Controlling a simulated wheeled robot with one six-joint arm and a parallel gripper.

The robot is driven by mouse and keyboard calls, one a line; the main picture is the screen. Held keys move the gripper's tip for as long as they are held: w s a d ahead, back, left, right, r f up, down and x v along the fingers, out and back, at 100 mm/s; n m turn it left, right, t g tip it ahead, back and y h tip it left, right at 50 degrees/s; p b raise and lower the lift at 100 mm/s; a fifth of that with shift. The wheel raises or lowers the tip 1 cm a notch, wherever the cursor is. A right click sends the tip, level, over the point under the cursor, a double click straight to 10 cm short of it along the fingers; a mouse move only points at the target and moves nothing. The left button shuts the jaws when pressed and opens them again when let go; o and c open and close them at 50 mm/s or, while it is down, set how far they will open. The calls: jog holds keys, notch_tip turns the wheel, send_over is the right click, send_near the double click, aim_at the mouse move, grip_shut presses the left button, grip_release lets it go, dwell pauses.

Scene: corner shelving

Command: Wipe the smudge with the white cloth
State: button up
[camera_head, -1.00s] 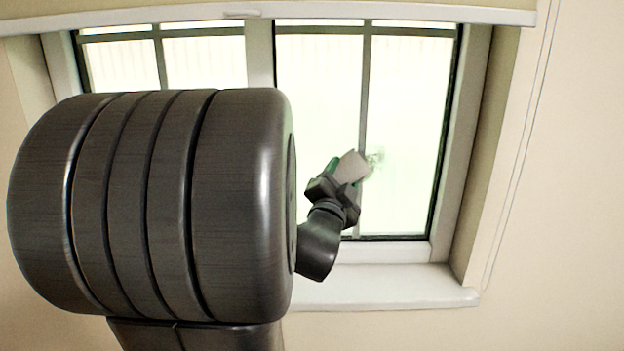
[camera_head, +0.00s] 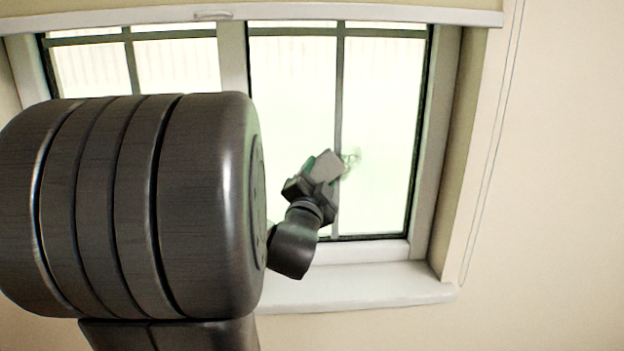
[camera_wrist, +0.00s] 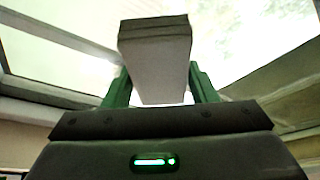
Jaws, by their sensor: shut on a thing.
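The white cloth looks like a folded, light grey-white pad (camera_head: 329,164) with a darker grey edge in the wrist view (camera_wrist: 155,65). My gripper (camera_head: 317,172) is shut on it, with the green fingers on both sides of the pad. The smudge (camera_head: 351,160) is a faint greenish, patchy mark on the right window pane, just right of the pad's tip. It also shows faintly at the top right of the wrist view (camera_wrist: 250,25). I cannot tell whether the pad touches the glass.
The window (camera_head: 385,120) has dark glazing bars, one running upright just behind the pad. A white sill (camera_head: 360,287) juts out below. A blind's bottom rail (camera_head: 380,12) crosses the top, and a cord (camera_head: 493,150) hangs at the right. Plain wall lies further right.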

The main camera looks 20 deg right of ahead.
aim_at(334, 177)
jog(key=shift+w+d, duration=0.15)
jog(key=shift+w, duration=0.35)
jog(key=d+b, duration=0.2)
jog(key=b, duration=0.1)
jog(key=shift+s+d+f, duration=0.2)
jog(key=shift+s, duration=0.2)
jog(key=shift+s+d+r+b, duration=0.1)
jog(key=shift+d+r+b, duration=0.05)
jog(key=shift+d+b, duration=0.35)
jog(key=d+b, duration=0.2)
jog(key=shift+s+d+b, duration=0.15)
jog(key=shift+s+b, duration=0.1)
jog(key=shift+b, duration=0.15)
jog(key=shift+s+d+b, duration=0.1)
jog(key=shift+d+b, duration=0.5)
jog(key=d+b, duration=0.2)
jog(key=b, duration=0.1)
jog(key=shift+s+d+f, duration=0.15)
jog(key=shift+s+f, duration=0.05)
jog(key=shift+s, duration=0.15)
jog(key=shift+s+d+r+b, duration=0.2)
jog(key=shift+d+b, duration=0.25)
jog(key=shift+d, duration=0.15)
jog(key=shift+w, duration=0.1)
jog(key=shift+b, duration=0.3)
